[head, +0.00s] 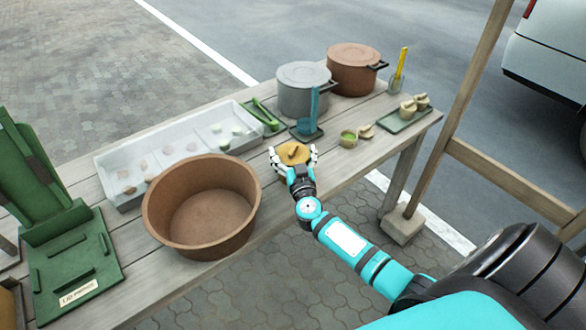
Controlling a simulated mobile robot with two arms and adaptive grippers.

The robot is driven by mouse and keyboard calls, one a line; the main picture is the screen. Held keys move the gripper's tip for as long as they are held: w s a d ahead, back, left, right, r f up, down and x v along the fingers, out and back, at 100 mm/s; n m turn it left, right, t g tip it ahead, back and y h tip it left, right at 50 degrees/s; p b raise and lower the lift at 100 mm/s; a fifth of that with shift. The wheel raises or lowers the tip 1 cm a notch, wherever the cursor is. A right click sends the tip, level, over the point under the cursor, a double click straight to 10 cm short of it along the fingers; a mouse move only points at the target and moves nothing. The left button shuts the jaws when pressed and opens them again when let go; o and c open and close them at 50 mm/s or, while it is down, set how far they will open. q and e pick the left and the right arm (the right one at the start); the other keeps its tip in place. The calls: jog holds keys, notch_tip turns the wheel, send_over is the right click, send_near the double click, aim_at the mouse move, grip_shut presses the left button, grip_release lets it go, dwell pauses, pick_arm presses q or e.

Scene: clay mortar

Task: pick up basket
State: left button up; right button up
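No thing in view is clearly a woven basket. A small round tan thing (293,152) with a short dark piece on top sits near the front edge of the wooden table. My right gripper (294,160) is at this tan thing, with pale fingers on its left and right sides. I cannot tell whether the fingers touch it. A large empty brown round basin (205,232) stands on the table to the left of the gripper. My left gripper is not in view.
A white compartment tray (105,165) holds small pieces behind the basin. A grey pot (303,92), a brown lidded pot (353,72) and a small tray (405,122) stand at the right end. A green stand (75,265) is at left. A wooden post (465,100) rises beside the table.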

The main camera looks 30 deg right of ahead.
jog(key=c, duration=0.6)
